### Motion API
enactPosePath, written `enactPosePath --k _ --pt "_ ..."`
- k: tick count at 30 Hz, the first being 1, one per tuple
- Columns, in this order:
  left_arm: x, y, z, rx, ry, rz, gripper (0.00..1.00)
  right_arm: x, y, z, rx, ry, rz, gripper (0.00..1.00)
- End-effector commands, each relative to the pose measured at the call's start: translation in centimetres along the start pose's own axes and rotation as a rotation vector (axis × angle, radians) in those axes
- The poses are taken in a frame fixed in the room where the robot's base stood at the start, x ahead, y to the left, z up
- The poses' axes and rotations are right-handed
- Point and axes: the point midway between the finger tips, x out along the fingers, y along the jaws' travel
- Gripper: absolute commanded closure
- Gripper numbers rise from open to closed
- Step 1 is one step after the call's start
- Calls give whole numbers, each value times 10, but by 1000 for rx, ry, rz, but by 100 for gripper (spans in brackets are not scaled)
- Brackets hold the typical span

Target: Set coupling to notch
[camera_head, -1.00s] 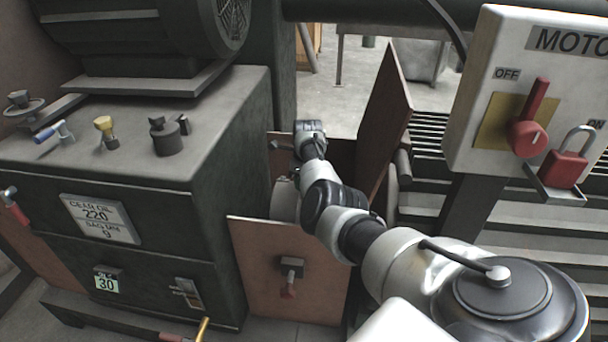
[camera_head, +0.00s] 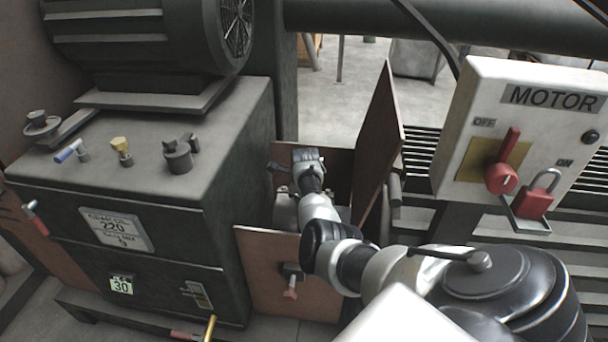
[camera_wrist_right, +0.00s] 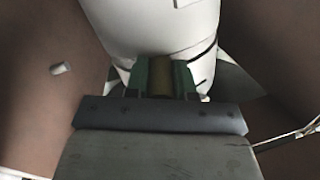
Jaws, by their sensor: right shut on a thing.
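The coupling shows in the right wrist view as a pale, smooth cylinder (camera_wrist_right: 165,32) with a thin dark line around it. A short brass-coloured piece (camera_wrist_right: 161,76) stands at its near side. My right gripper (camera_wrist_right: 162,84) has its two green-grey fingers closed on this brass-coloured piece. In the head view my right arm reaches down between brown guard panels, and a grey part of the cylinder (camera_head: 285,212) shows beside it. The fingers are hidden there. I cannot make out a notch or its mark. My left gripper is not in view.
Brown guard panels stand at the front (camera_head: 270,285) and right (camera_head: 382,140) of my right arm. A dark gearbox (camera_head: 150,190) stands close on the left. A motor switch box (camera_head: 465,125) with a red lever and padlock is at the right.

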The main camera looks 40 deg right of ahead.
Motion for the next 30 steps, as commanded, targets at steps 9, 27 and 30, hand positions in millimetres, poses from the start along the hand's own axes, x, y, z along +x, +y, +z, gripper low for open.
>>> enactPosePath --k 9,27,30 --pt "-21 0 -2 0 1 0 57 -3 8 -2 -5 -26 -73 100" --pt "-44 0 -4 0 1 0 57 2 30 -9 -15 -90 -267 100" --pt "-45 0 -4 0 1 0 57 3 31 -9 -15 -96 -287 100"
